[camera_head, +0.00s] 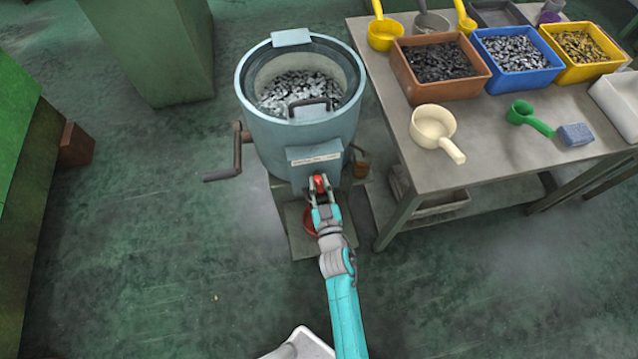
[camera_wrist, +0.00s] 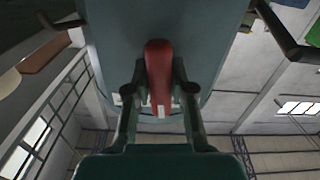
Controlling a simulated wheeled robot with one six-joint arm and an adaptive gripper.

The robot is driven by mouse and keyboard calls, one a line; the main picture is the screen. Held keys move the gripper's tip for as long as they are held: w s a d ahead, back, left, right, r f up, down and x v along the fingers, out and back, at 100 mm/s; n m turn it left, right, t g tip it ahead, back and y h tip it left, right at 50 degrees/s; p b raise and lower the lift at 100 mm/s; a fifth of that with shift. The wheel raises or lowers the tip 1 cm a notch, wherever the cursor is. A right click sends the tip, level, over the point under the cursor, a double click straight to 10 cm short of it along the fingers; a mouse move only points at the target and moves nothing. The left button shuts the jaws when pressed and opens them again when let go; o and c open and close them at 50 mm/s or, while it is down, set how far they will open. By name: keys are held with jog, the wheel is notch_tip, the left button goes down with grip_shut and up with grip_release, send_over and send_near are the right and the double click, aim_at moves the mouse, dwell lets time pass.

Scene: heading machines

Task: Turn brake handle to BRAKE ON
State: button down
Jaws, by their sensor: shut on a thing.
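The brake handle (camera_head: 319,183) is a red lever on the front of a blue-grey drum machine (camera_head: 297,140), just below a pale label plate (camera_head: 315,160). In the wrist view the red handle (camera_wrist: 159,75) stands lengthwise between the fingers. My gripper (camera_head: 319,192) is shut on the handle, with a finger on each side; it also shows in the wrist view (camera_wrist: 160,95). The label's writing is too small to read. The handle's pivot is hidden.
A crank handle (camera_head: 222,172) sticks out at the drum's left. A table (camera_head: 470,180) stands close at the right with a brown bin (camera_head: 440,88), a blue bin (camera_head: 515,67), scoops and a sponge (camera_head: 575,134). A red bowl-like thing (camera_head: 311,222) sits below my gripper. The floor at left is clear.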

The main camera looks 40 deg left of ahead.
jog(key=shift+n, duration=2.3)
jog(key=c, duration=1)
grip_release()
jog(key=shift+d, duration=0.1)
jog(key=v, duration=1.1)
jog(key=shift+s+d, duration=0.25)
jog(key=shift+d, duration=0.1)
